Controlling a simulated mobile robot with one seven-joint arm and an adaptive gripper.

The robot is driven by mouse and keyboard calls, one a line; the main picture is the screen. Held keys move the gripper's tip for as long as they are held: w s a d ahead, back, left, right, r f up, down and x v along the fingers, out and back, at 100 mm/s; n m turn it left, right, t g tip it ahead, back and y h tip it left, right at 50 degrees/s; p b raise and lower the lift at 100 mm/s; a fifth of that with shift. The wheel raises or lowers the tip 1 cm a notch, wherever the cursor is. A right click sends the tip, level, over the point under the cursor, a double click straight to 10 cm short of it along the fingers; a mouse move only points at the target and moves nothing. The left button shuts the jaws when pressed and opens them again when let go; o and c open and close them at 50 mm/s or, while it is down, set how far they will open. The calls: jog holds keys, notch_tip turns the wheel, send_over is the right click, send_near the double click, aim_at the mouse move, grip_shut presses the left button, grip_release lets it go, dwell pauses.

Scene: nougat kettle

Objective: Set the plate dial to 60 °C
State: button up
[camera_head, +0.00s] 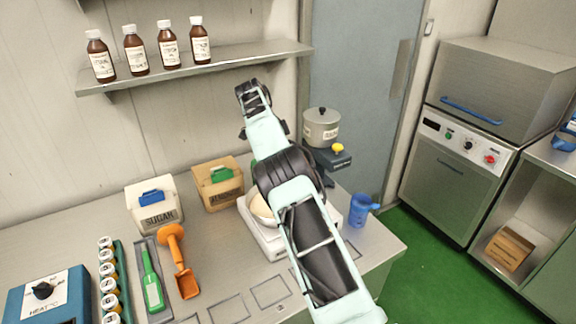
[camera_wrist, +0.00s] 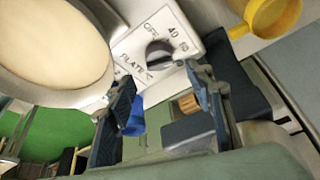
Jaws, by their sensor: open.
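The plate dial (camera_wrist: 158,53) is a dark round knob on a white panel marked "PLATE", with OFF and 40 readable and another mark beside 40. Its pointer setting is too small to read. My gripper (camera_wrist: 160,76) is open in the wrist view, its two dark fingers spread below the knob, one toward each side. I cannot tell whether either finger touches it. In the head view my arm covers the dial and part of the white plate unit (camera_head: 265,240); my gripper cannot be made out there.
A pale-filled round vessel (camera_wrist: 52,45) sits beside the dial, and a yellow object (camera_wrist: 270,16) lies at upper right. A blue jug (camera_head: 360,210) stands right of the plate unit. A lidded pot (camera_head: 321,127) stands behind. A separate blue heat box (camera_head: 45,297) is at far left.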

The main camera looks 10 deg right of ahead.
jog(key=shift+v, duration=1)
